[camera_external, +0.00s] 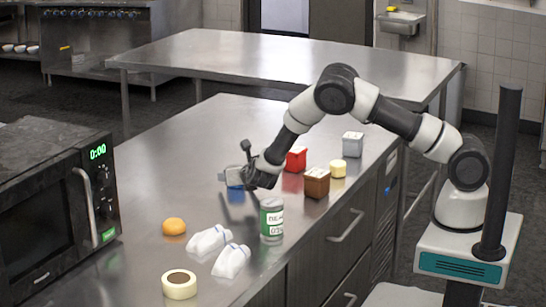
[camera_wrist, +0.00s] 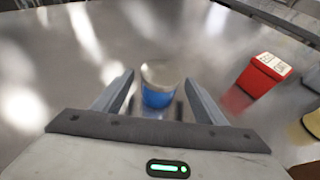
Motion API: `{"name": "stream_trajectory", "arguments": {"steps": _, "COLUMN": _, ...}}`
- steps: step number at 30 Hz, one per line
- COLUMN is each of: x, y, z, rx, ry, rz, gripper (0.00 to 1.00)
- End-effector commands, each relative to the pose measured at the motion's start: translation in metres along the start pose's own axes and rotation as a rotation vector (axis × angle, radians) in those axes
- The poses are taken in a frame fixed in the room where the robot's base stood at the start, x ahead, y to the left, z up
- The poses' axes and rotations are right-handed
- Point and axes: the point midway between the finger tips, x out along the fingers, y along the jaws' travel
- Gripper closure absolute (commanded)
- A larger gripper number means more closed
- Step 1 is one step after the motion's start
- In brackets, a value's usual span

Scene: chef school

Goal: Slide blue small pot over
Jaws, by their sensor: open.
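The small blue pot (camera_wrist: 158,97) has a pale upper part and stands on the steel counter (camera_external: 150,135). In the wrist view it shows between the two fingers of my gripper (camera_wrist: 159,79), which are apart, with space on both sides of the pot. In the external view my gripper (camera_external: 240,180) reaches low over the counter, and the blue pot (camera_external: 235,183) shows partly hidden behind it. I cannot tell whether a finger touches the pot.
A red box (camera_external: 296,159), a brown box (camera_external: 317,183), a yellow piece (camera_external: 338,168) and a grey box (camera_external: 352,144) stand to the right. A green can (camera_external: 271,219), white bottles (camera_external: 209,241), an orange (camera_external: 174,226) and a tape roll (camera_external: 179,285) are nearer. A microwave (camera_external: 55,215) stands left.

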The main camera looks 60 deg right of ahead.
Motion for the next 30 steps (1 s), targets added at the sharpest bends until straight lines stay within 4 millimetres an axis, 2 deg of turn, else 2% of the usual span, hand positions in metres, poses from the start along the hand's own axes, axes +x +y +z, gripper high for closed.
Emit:
{"name": "stream_trajectory", "arguments": {"steps": 6, "x": 0.016, "y": 0.0, "z": 0.0, "rx": 0.001, "ry": -0.001, "rz": 0.0, "gripper": 0.34}}
{"name": "stream_trajectory", "arguments": {"steps": 14, "x": 0.017, "y": 0.0, "z": 0.0, "rx": 0.001, "ry": 0.0, "rz": 0.0, "gripper": 0.34}}
{"name": "stream_trajectory", "arguments": {"steps": 16, "x": 0.017, "y": 0.0, "z": 0.0, "rx": 0.001, "ry": 0.0, "rz": 0.0, "gripper": 0.41}}
{"name": "stream_trajectory", "arguments": {"steps": 23, "x": 0.017, "y": 0.0, "z": 0.0, "rx": 0.001, "ry": 0.0, "rz": 0.0, "gripper": 0.8}}
{"name": "stream_trajectory", "arguments": {"steps": 24, "x": 0.017, "y": 0.0, "z": 0.0, "rx": 0.001, "ry": 0.0, "rz": 0.0, "gripper": 0.82}}
{"name": "stream_trajectory", "arguments": {"steps": 30, "x": 0.013, "y": 0.005, "z": -0.001, "rx": 0.001, "ry": 0.0, "rz": 0.002, "gripper": 0.82}}
